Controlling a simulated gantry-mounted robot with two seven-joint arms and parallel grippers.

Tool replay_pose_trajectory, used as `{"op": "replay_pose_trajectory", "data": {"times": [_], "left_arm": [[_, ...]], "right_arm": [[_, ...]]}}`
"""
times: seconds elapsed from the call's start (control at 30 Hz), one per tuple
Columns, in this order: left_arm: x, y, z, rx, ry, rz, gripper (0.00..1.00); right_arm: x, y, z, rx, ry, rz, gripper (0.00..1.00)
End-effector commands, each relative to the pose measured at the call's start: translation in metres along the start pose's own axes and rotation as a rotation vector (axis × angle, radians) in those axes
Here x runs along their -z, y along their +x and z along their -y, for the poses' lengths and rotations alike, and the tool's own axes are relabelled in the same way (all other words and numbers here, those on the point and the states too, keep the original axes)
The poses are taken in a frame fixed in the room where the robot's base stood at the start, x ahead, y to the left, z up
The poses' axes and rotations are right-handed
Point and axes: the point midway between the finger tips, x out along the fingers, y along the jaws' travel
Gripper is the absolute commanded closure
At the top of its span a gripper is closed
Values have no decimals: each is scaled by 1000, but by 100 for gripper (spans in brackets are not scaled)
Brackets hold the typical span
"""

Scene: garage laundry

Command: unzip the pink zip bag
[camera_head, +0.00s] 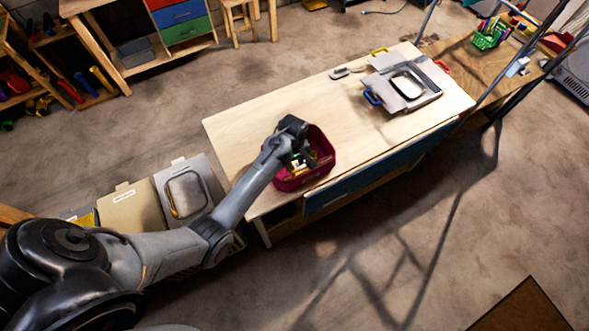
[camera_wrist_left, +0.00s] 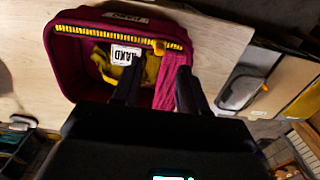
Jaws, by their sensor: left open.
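The pink zip bag (camera_head: 322,142) stands on the near left part of the light wooden table, under my left gripper (camera_head: 299,158). In the left wrist view the bag (camera_wrist_left: 62,55) shows a yellow zip (camera_wrist_left: 90,33) along its rim. The top looks at least partly open, with yellow-green cloth (camera_wrist_left: 103,62), pink cord (camera_wrist_left: 166,88) and a white label inside. The left gripper (camera_wrist_left: 158,76) is open, its two dark fingers over the bag's mouth. A small yellow piece, perhaps the zip pull (camera_wrist_left: 158,46), lies between and beyond the fingertips. Touch cannot be told. My right gripper is not in view.
The table (camera_head: 250,130) is clear between the bag and a grey flat case (camera_head: 405,85) with coloured clips at the far right. A small grey item (camera_head: 340,73) lies near it. Boxes (camera_head: 132,208) stand on the floor left of the table.

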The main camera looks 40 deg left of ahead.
Motion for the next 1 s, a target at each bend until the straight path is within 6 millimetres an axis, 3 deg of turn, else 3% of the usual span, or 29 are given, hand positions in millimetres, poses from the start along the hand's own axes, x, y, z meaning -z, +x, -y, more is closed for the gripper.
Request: {"op": "replay_pose_trajectory", "data": {"times": [0.2,0.4,0.83,0.87,1.0], "left_arm": [[0,34,0,2,0,2,57],[0,56,0,2,0,1,57],[0,64,0,-1,1,0,57],[0,64,0,-1,1,0,59],[0,64,0,-1,0,0,80]], "right_arm": [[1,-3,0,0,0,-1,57],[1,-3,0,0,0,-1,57],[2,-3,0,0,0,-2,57],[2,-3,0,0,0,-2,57],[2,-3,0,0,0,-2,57]]}}
